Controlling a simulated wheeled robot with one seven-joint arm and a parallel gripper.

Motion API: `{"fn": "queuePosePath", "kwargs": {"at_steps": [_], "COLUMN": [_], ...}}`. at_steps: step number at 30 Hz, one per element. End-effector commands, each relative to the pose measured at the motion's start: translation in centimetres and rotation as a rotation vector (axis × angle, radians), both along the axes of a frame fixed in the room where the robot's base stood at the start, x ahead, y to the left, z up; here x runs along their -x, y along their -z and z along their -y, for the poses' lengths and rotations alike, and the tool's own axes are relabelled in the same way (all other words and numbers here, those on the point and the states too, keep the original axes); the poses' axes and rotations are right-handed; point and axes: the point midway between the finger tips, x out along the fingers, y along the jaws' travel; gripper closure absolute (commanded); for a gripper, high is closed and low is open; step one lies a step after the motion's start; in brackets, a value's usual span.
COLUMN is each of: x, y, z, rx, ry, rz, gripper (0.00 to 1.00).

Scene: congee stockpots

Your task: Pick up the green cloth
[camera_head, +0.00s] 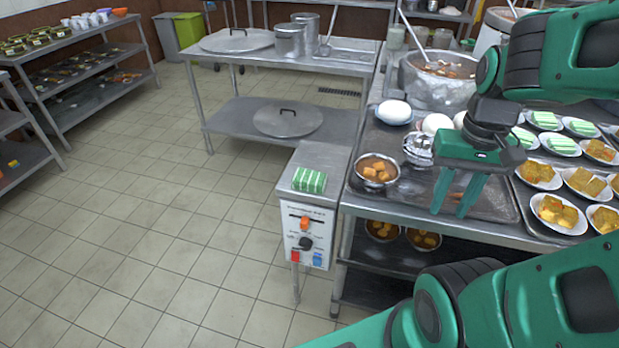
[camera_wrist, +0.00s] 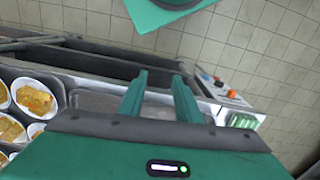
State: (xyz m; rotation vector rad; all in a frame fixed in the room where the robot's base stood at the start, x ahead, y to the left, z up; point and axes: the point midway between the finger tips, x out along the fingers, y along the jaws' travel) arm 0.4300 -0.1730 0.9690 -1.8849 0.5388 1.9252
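The green cloth (camera_head: 309,180), folded and striped with white, lies on top of the steel control box (camera_head: 322,160) at the left end of the counter. It also shows at the right in the wrist view (camera_wrist: 243,121). My gripper (camera_head: 450,209) is over the counter's dark tray, to the right of the cloth and apart from it. In the wrist view, my gripper (camera_wrist: 160,78) has its two fingers spread with nothing between them.
A bowl of orange cubes (camera_head: 377,170) stands between the cloth and my gripper. Plates of food (camera_head: 558,213) fill the counter's right side. White eggs (camera_head: 394,112) and a stockpot (camera_head: 437,80) stand behind. The tiled floor (camera_head: 150,230) to the left is clear.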

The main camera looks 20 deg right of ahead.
Motion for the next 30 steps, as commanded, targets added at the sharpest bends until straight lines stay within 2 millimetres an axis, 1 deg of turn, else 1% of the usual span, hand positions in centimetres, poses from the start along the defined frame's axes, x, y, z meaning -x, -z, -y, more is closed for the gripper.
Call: {"fn": "queuePosePath", "kwargs": {"at_steps": [2, 3, 4, 5, 6, 7, 8, 11, 14, 15, 17, 18, 20, 21, 24, 25, 27, 30], "x": [0.0, 0.0, 0.0, 0.5, 0.8, 0.5, 0.0, -3.1, -7.6, -9.7, -12.8, -14.8, -17.7, -19.4, -22.9, -23.8, -25.4, -26.9], "y": [0.0, 0.0, 0.0, -0.3, -0.5, -0.6, -0.6, -0.7, -0.6, -0.4, -0.1, 0.2, 0.6, 0.9, 1.6, 1.7, 2.0, 2.3], "z": [0.0, 0.0, 0.0, 0.0, -0.1, -0.1, -0.1, -0.2, -1.3, -1.9, -3.1, -4.1, -5.6, -6.7, -9.3, -10.0, -11.4, -12.8], "rx": [0.000, 0.000, 0.000, 0.000, 0.001, 0.002, 0.002, 0.004, 0.000, -0.005, -0.014, -0.022, -0.035, -0.044, -0.067, -0.073, -0.084, -0.094], "ry": [0.000, 0.000, -0.002, -0.007, -0.021, -0.038, -0.063, -0.208, -0.432, -0.536, -0.694, -0.798, -0.944, -1.036, -1.232, -1.280, -1.373, -1.461], "rz": [0.000, 0.000, 0.000, 0.007, 0.017, 0.020, 0.023, 0.045, 0.084, 0.105, 0.140, 0.166, 0.208, 0.237, 0.310, 0.330, 0.372, 0.418], "gripper": [0.69, 0.64, 0.57, 0.50, 0.40, 0.33, 0.30, 0.30, 0.30, 0.30, 0.30, 0.30, 0.30, 0.30, 0.30, 0.30, 0.30, 0.30]}}
